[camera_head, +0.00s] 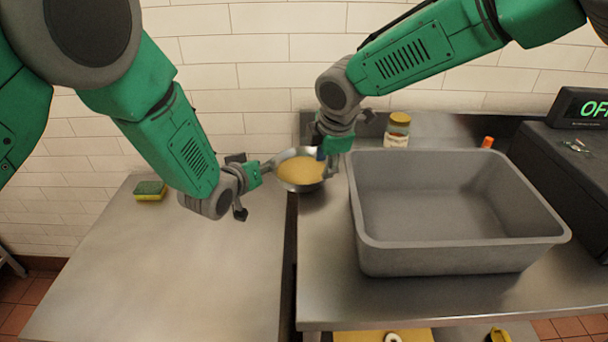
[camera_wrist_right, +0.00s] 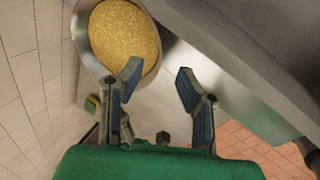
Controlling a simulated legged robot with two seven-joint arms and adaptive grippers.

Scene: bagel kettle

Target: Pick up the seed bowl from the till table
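The seed bowl (camera_head: 301,171), a round metal bowl full of yellow seeds, is at the left edge of the right-hand metal table, beside the grey bin. It also shows at the upper left of the right wrist view (camera_wrist_right: 122,38). My left gripper (camera_head: 268,168) is at the bowl's left rim; its fingertips are too small to tell open from shut. My right gripper (camera_head: 328,158) is at the bowl's right side. In the right wrist view its fingers (camera_wrist_right: 158,80) are apart, one overlapping the seeds and one outside the rim. Whether the bowl touches the table is unclear.
A large grey bin (camera_head: 455,212) stands close to the bowl's right. A jar with a yellow lid (camera_head: 398,130) is behind it. A black till (camera_head: 570,160) is far right. The left table (camera_head: 160,260) is clear except for a sponge (camera_head: 150,190). A narrow gap separates the tables.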

